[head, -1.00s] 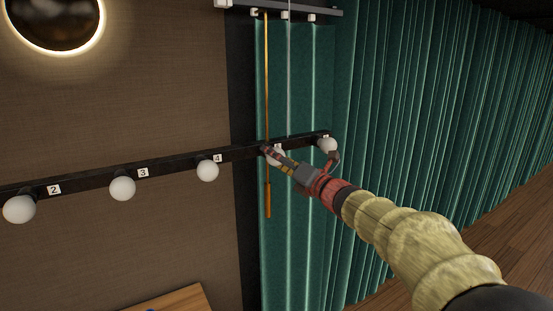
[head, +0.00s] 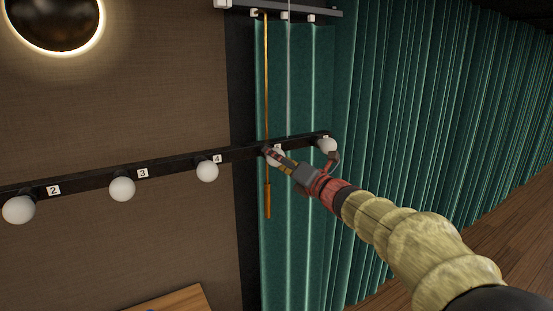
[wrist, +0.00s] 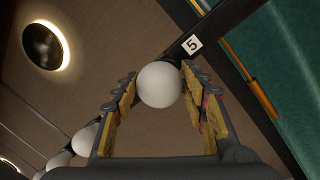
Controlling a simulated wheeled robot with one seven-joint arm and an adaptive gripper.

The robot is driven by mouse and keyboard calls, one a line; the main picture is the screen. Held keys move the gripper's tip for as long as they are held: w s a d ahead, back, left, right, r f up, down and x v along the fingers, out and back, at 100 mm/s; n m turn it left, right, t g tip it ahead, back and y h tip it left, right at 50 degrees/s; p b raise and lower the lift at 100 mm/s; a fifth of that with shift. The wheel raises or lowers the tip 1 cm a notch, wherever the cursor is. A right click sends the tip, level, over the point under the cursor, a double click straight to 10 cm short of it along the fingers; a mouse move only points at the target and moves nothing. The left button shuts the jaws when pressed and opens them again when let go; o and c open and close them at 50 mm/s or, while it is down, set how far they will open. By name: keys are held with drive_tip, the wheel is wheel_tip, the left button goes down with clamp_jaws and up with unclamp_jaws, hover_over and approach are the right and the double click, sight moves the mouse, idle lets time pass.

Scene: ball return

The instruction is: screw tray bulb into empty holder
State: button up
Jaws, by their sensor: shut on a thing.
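In the wrist view a round white bulb (wrist: 160,85) sits between the two fingers of my gripper (wrist: 158,98), at the black rail (wrist: 225,25) beside the label 5. My gripper is shut on this bulb. In the head view my gripper (head: 278,160) reaches the same rail (head: 180,158) from the right, and the bulb is mostly covered by the fingers. The holder behind the bulb is hidden, so I cannot tell how far the bulb sits in it.
Other white bulbs sit on the rail at labels 2 (head: 18,210), 3 (head: 122,189) and 4 (head: 207,171), and one at the right end (head: 327,146). An orange-handled rod (head: 267,200) hangs close to my gripper. Green curtains (head: 430,120) stand behind. A wooden surface (head: 165,301) lies below.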

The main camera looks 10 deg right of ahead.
drive_tip(key=shift+m+t, duration=0.3)
drive_tip(key=shift+m, duration=0.8)
drive_tip(key=o, duration=0.5)
drive_tip(key=shift+r+m+h, duration=0.1)
drive_tip(key=shift+m+h, duration=0.2)
drive_tip(key=shift+m, duration=0.1)
drive_tip(key=o, duration=0.5)
